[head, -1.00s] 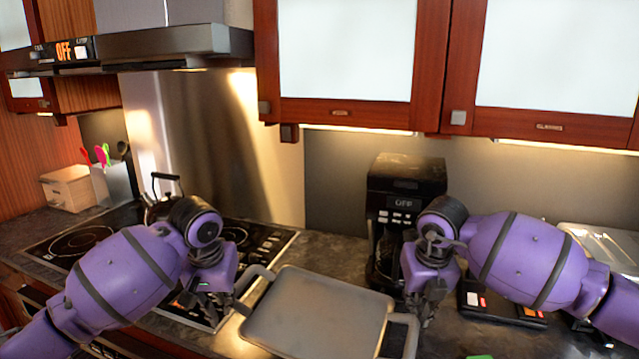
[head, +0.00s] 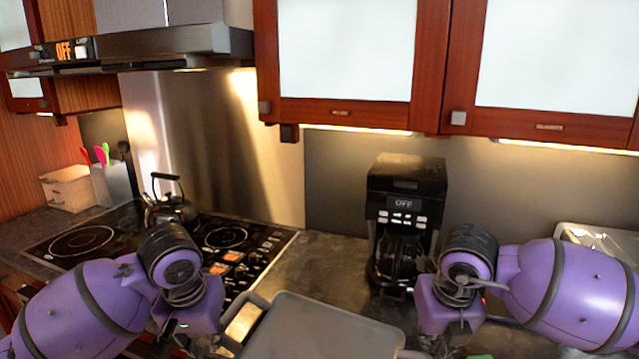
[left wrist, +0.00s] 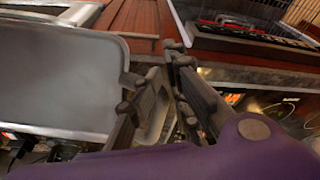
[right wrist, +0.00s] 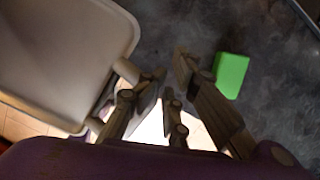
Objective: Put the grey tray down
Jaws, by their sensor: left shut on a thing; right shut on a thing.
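The grey tray (head: 315,325) is at the bottom middle of the head view, its near part cut off by the frame. It also shows in the left wrist view (left wrist: 60,80) and the right wrist view (right wrist: 60,50). My left gripper (left wrist: 170,75) is shut on the tray's left handle (head: 245,318). My right gripper (right wrist: 168,80) is shut on the tray's right handle, which its fingers largely hide. Whether the tray's underside touches anything is hidden.
A coffee maker (head: 405,215) stands behind the tray on the dark counter (head: 335,262). The stove (head: 120,232) with a kettle (head: 170,205) is at the left. A green block (right wrist: 230,75) lies near my right gripper. Cabinets (head: 345,60) hang above.

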